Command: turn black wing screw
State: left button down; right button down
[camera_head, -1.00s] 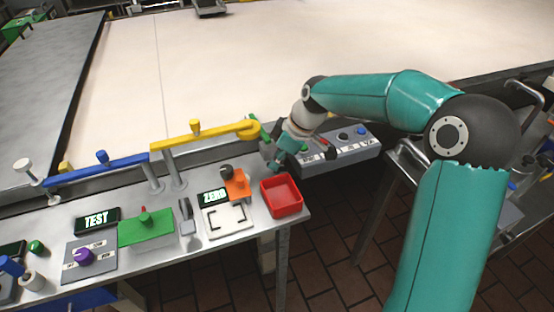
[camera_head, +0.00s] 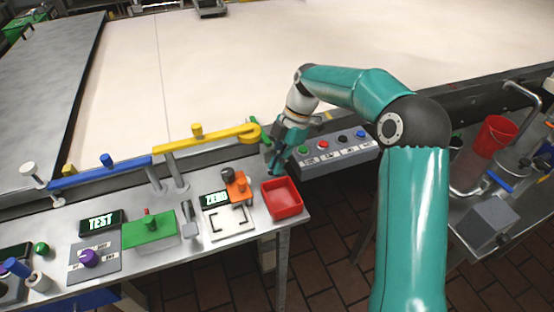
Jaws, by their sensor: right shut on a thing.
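My right gripper (camera_head: 274,158) reaches down beside the rounded end of the yellow bar (camera_head: 205,139), at the back edge of the metal bench. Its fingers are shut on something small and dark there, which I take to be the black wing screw. The fingers cover most of it, so its wings and angle cannot be made out. A green part (camera_head: 254,131) sits just left of the gripper, by the bar's end. My left gripper is not in view.
A red tray (camera_head: 283,198) stands just in front of the gripper. An orange block (camera_head: 238,188) with a black knob is to its left. A button panel (camera_head: 335,153) lies close on the right. The pale conveyor belt (camera_head: 300,60) behind is mostly clear.

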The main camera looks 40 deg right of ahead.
jog(key=shift+s+f+n+g+p, duration=0.1)
jog(key=shift+f+n+g+p, duration=0.15)
jog(key=shift+n+g+p, duration=0.75)
jog(key=shift+n+t+b, duration=0.3)
jog(key=shift+n+b, duration=0.05)
jog(key=shift+n, duration=0.25)
jog(key=shift+f, duration=0.1)
jog(key=c, duration=1.3)
grip_release()
jog(key=shift+r, duration=0.25)
